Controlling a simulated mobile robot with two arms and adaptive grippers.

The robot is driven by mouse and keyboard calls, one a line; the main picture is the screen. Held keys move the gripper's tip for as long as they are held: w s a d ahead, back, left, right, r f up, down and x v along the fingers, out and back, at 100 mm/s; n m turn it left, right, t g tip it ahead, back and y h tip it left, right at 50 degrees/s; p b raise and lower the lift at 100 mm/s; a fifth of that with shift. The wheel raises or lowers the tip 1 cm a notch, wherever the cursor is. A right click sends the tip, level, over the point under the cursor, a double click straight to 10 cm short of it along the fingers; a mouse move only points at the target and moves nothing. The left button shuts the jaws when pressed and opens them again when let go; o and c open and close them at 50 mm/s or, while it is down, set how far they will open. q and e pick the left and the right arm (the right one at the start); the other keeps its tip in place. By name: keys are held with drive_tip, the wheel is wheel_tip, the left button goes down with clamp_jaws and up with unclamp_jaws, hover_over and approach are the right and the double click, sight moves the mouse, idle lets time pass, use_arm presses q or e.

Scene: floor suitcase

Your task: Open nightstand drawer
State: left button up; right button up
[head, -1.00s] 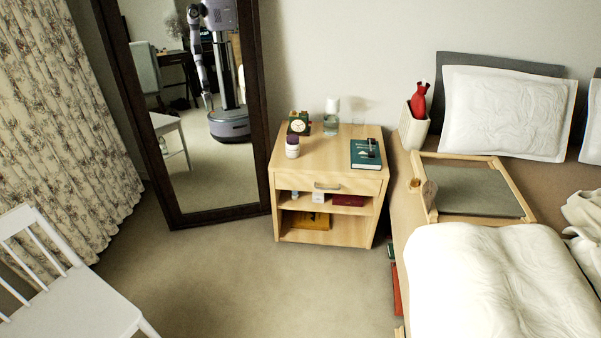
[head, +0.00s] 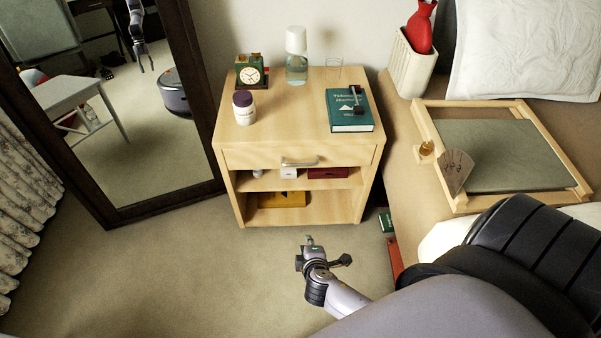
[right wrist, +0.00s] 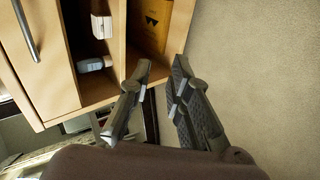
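The light wood nightstand (head: 232,135) stands against the wall. Its top drawer front (head: 345,157) is shut, with a silver bar handle (head: 299,162) in the middle. In the right wrist view the handle (right wrist: 26,28) shows at the upper left. My right gripper (head: 326,252) is low in front of the nightstand, below and apart from the handle. In the right wrist view my gripper (right wrist: 163,67) has its two fingers apart with nothing between them. My left gripper is not directly in view.
On the nightstand are a clock (head: 250,73), a pill bottle (head: 244,108), a carafe (head: 296,60), a glass (head: 333,71) and a teal book (head: 348,110). Open shelves are below the drawer. A mirror (head: 205,120) leans at left; the bed is at right. Floor in front is clear.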

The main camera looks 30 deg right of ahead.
drive_tip(key=w+d+r+t+h+b, duration=0.1)
drive_tip(key=w+r+t+h+b, duration=0.1)
drive_tip(key=w+r+t+b, duration=0.3)
use_arm(q)
drive_tip(key=w+v, duration=0.1)
drive_tip(key=v, duration=0.8)
use_arm(e)
drive_tip(key=h, duration=0.2)
approach(302, 165)
drive_tip(key=shift+n+g, duration=0.4)
drive_tip(key=b+x, duration=0.3)
drive_tip(key=x, duration=0.7)
drive_tip(key=shift+w+a+r+b, duration=0.1)
drive_tip(key=shift+w+r+b, duration=0.05)
drive_tip(key=shift+b, duration=0.15)
use_arm(q)
drive_tip(key=w+d+r+t+h, duration=0.1)
drive_tip(key=w+d+r+t, duration=0.1)
drive_tip(key=w, duration=0.4)
drive_tip(key=w+d+r+t+h, duration=0.1)
drive_tip(key=w+d+r+t, duration=0.1)
drive_tip(key=w+r+t, duration=0.2)
drive_tip(key=w+t, duration=0.2)
drive_tip(key=w, duration=0.1)
drive_tip(key=shift+r+t, duration=0.3)
drive_tip(key=shift+t, duration=0.1)
use_arm(e)
drive_tip(key=shift+w, duration=0.15)
